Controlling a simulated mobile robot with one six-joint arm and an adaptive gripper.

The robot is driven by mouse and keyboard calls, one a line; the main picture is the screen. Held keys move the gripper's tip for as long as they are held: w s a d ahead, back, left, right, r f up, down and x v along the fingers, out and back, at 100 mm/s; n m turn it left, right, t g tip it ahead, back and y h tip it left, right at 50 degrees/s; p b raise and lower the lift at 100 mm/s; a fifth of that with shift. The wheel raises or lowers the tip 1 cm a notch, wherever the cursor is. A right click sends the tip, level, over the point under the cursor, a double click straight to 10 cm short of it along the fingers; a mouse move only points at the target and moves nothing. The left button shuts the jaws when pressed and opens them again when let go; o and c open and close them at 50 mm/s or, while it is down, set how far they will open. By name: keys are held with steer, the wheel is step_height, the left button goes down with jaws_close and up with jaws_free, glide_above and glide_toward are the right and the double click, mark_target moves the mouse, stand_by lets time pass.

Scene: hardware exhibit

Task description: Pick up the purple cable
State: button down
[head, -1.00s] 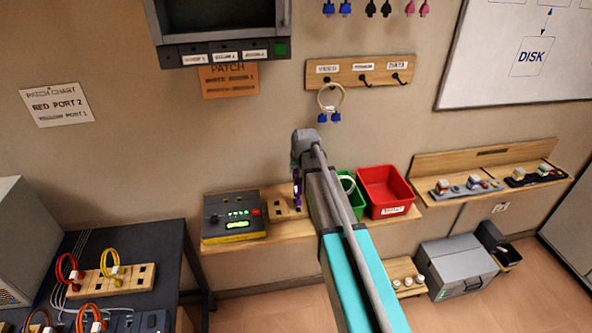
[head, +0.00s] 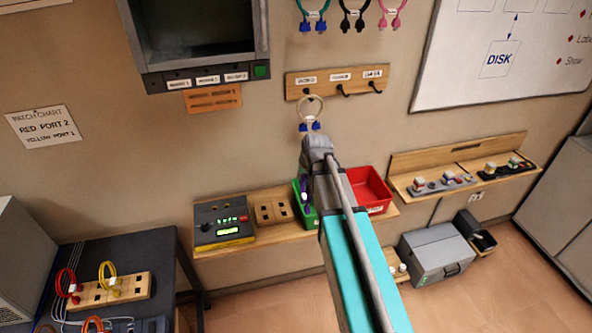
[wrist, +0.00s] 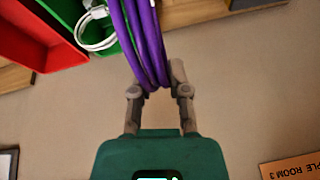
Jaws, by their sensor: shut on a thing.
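The purple cable (wrist: 146,40) is a looped bundle in the wrist view, rising out of the top of the picture. My gripper (wrist: 155,88) is shut on its lower part. In the head view a small part of the purple cable (head: 306,188) shows beside the end of my arm, in front of the green bin. The gripper's fingers are mostly hidden there by my arm.
A green bin (head: 310,221) and a red bin (head: 374,188) stand on the wooden shelf, next to a tester box (head: 222,222) and a socket block (head: 273,211). A white cable (wrist: 97,28) lies in the green bin. A hook rail (head: 330,80) holding a cream cable (head: 310,106) is above.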

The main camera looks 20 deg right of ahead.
steer(key=shift+s+d+r, duration=0.25)
steer(key=shift+s, duration=0.2)
steer(key=shift+f, duration=0.15)
stand_by(0.3)
